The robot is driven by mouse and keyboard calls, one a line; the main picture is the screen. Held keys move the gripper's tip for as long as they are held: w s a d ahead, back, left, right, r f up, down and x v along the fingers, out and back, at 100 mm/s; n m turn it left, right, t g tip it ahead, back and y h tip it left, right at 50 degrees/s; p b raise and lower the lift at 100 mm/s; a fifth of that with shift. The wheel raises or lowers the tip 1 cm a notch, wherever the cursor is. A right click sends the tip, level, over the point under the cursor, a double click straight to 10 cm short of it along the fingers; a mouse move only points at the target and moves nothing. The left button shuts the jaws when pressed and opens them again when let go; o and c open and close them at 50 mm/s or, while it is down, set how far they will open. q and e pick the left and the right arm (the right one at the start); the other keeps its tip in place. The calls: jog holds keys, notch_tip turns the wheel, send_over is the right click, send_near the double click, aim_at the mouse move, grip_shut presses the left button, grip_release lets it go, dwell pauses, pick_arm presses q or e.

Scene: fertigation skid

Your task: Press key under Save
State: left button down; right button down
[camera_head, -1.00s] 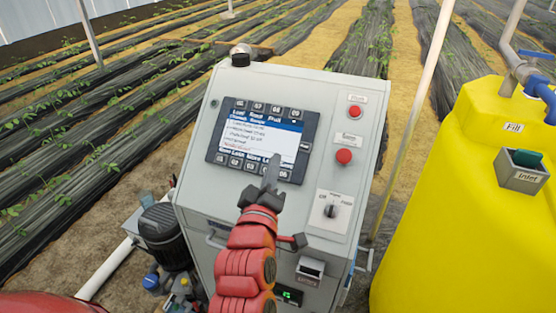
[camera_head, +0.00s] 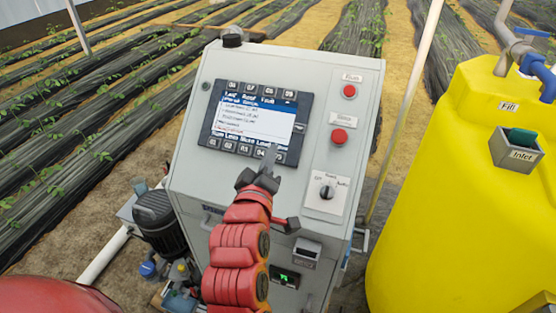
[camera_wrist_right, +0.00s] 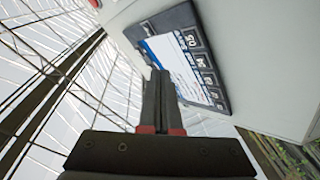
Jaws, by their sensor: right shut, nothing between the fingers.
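The display unit (camera_head: 299,116) is a dark frame with a lit screen (camera_head: 254,115) and rows of numbered keys above and below it. Small labels run along the screen's bottom edge. The key at the right end of the bottom row (camera_head: 280,157) shows just beside my fingers. My right gripper (camera_head: 269,158) is shut and empty, its tip over the right part of that row. In the right wrist view the closed fingers (camera_wrist_right: 160,78) point at the display's edge (camera_wrist_right: 139,44); contact cannot be told. My left gripper is out of view.
A yellow tank (camera_head: 430,220) stands at the right. A pump motor (camera_head: 155,215) is at the lower left.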

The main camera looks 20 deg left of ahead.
aim_at(278, 156)
jog(key=shift+w+f+b, duration=1)
jog(key=shift+w+f, duration=0.65)
jog(key=shift+f, duration=0.15)
jog(key=shift+f, duration=0.15)
dwell(0.6)
jog(key=shift+w+f+b, duration=0.2)
jog(key=shift+w+b, duration=0.1)
jog(key=shift+w+d+f, duration=0.1)
jog(key=shift+w+f, duration=0.1)
jog(key=shift+f, duration=0.05)
dwell(0.6)
jog(key=shift+s+r, duration=0.1)
dwell(0.4)
jog(key=shift+s+r, duration=0.45)
jog(key=shift+r, duration=0.05)
